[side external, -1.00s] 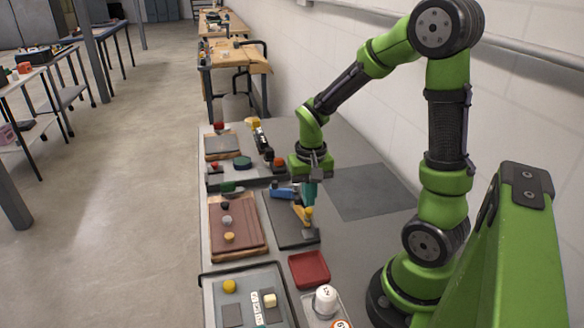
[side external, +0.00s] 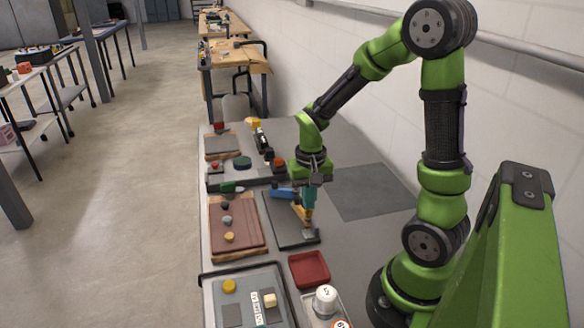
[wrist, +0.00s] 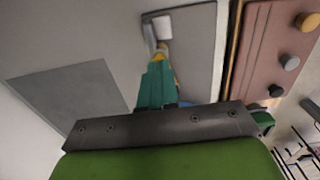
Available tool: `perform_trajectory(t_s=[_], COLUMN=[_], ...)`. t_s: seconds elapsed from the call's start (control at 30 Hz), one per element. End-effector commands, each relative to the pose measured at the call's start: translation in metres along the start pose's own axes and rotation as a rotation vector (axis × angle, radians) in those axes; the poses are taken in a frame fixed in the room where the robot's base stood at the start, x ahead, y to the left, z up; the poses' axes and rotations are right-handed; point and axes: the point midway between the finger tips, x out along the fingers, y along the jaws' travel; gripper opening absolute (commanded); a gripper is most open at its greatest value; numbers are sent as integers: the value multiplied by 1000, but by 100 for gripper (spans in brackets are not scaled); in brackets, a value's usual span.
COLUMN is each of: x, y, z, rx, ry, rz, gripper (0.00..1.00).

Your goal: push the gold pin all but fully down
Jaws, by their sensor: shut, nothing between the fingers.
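The gold pin (side external: 229,237) appears as a round gold knob at the near end of a row on the reddish-brown board (side external: 249,230); it also shows in the wrist view (wrist: 307,21). A grey knob (side external: 227,220) and a dark knob (side external: 225,206) stand behind it. My gripper (side external: 308,218) is shut, with teal fingers pointing down. It is to the right of that board, over a dark plate (side external: 285,233), with its tips at a yellow bar (side external: 299,211). The fingers hide part of the bar, and I cannot tell whether they touch it.
A blue part (side external: 284,192) lies behind the yellow bar, and a grey block (side external: 310,235) is in front. A red tray (side external: 309,269) and a white knob (side external: 325,299) stand nearer. A grey tray (side external: 222,276) is at the near left. The grey mat (side external: 369,192) at right is bare.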

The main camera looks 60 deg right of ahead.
Motion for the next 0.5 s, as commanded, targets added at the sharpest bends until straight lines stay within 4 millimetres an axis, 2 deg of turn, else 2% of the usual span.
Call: perform_trajectory(t_s=[0.5], x=[11], y=[0], z=[0], rx=[0], ry=[-1], rz=[1], gripper=[0])
